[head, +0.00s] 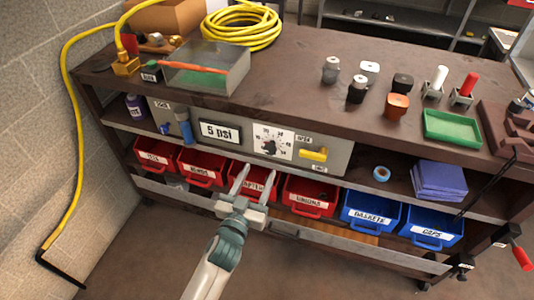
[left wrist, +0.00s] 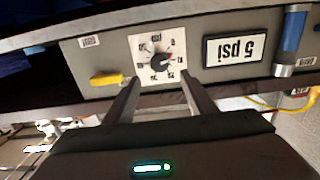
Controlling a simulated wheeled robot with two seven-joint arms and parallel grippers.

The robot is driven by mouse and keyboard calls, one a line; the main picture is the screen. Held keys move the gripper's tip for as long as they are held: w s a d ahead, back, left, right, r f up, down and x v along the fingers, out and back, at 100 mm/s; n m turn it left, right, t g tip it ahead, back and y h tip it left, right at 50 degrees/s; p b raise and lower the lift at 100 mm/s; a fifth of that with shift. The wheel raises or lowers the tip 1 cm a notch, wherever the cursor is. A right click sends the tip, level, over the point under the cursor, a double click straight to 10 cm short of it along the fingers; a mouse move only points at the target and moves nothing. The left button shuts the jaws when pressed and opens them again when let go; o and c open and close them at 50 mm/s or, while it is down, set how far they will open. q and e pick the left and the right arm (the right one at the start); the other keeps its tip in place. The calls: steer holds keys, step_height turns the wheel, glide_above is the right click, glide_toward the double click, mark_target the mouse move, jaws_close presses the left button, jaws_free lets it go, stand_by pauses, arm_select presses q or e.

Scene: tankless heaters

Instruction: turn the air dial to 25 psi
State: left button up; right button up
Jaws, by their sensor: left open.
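The air dial (head: 270,144) is a black knob on a white numbered plate, set in the grey panel under the bench top. It also shows in the left wrist view (left wrist: 160,60), where the picture is upside down. The display (head: 220,133) left of the dial reads 5 psi; it shows in the wrist view too (left wrist: 234,50). My left gripper (head: 257,172) is open and empty, its fingers pointing at the panel just below and left of the dial. In the wrist view its fingers (left wrist: 160,95) lie apart, on either side of the dial's lower part. My right gripper is not in view.
A yellow handle (head: 314,154) sits right of the dial, and a blue valve (head: 184,127) sits left of the display. Red bins (head: 310,196) and blue bins (head: 371,212) stand on the shelf below. A yellow hose (head: 240,27) coils on the bench top.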

mark_target(269, 151)
arm_select(q)
steer(key=x, duration=0.8)
steer(key=shift+w+d+f, duration=0.1)
steer(key=shift+w, duration=0.25)
steer(key=c, duration=1)
